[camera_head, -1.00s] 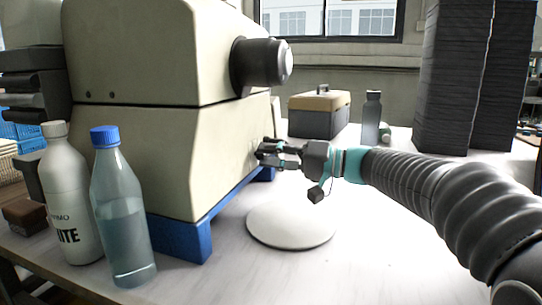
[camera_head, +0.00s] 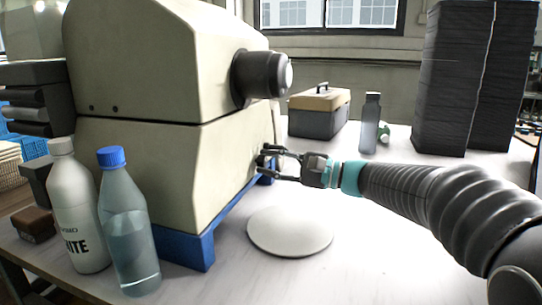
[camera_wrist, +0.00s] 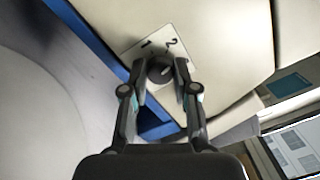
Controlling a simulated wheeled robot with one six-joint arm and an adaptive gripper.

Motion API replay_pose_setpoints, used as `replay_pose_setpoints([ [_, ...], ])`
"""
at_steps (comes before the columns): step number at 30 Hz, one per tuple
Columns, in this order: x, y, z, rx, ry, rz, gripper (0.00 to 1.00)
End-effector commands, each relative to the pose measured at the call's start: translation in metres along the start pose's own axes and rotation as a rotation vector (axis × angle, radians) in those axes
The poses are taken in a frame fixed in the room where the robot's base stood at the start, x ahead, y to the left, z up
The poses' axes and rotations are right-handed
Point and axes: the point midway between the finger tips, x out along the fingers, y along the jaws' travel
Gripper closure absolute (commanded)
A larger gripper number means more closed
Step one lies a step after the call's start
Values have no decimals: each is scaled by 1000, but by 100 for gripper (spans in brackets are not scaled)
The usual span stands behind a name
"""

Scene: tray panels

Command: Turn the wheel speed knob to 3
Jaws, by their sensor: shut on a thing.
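The wheel speed knob (camera_wrist: 158,70) is a small round dark knob on a pale dial plate (camera_wrist: 172,44) marked 1 and 2. A small light mark shows on the knob, but what it points to is unclear. No 3 is visible in the wrist view. My gripper (camera_wrist: 160,75) is shut on the knob, one finger on each side. In the head view my gripper (camera_head: 262,158) reaches the right face of the cream machine (camera_head: 170,165). The knob itself is hidden there.
A white disc (camera_head: 290,232) lies on the table below my gripper. A white bottle (camera_head: 75,205) and a clear blue-capped bottle (camera_head: 128,225) stand at left. A toolbox (camera_head: 320,112), a grey bottle (camera_head: 370,122) and dark stacked trays (camera_head: 468,80) stand behind.

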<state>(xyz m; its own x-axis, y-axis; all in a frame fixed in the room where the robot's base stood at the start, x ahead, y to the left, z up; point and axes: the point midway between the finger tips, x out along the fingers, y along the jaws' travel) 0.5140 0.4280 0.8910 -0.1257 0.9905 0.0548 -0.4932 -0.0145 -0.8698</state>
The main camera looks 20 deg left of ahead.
Motion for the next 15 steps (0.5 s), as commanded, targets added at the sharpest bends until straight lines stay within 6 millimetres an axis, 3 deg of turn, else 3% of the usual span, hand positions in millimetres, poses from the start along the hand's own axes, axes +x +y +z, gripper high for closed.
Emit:
replay_pose_setpoints([
  [15, 0, 0, 0, 481, 21, -18, 100],
])
